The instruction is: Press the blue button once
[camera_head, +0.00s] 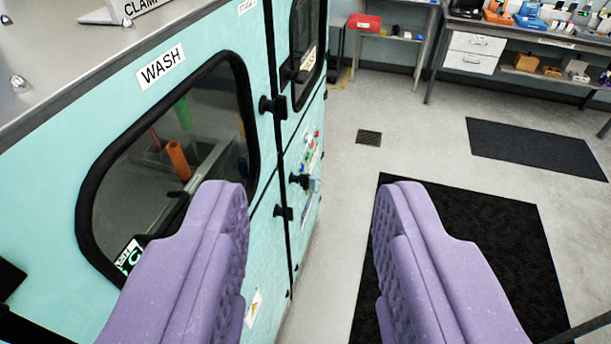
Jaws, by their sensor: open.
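My gripper (312,200) is open and empty, its two purple fingers spread wide across the lower half of the view. Beyond the fingers, a teal machine (60,208) labelled WASH fills the left side. A small control panel (308,157) with tiny coloured parts sits on its far side face, seen at a steep angle between the fingertips. A red part (317,133) shows at its upper edge and a pale blue part (314,185) below. These are too small for me to tell which is the blue button. The gripper appears apart from the panel.
Black knobs (273,106) stick out from the machine face. Dark mats (470,235) lie on the grey floor to the right, with open floor around them. A workbench (535,28) with coloured bins and a small table with a red bin (364,22) stand at the back.

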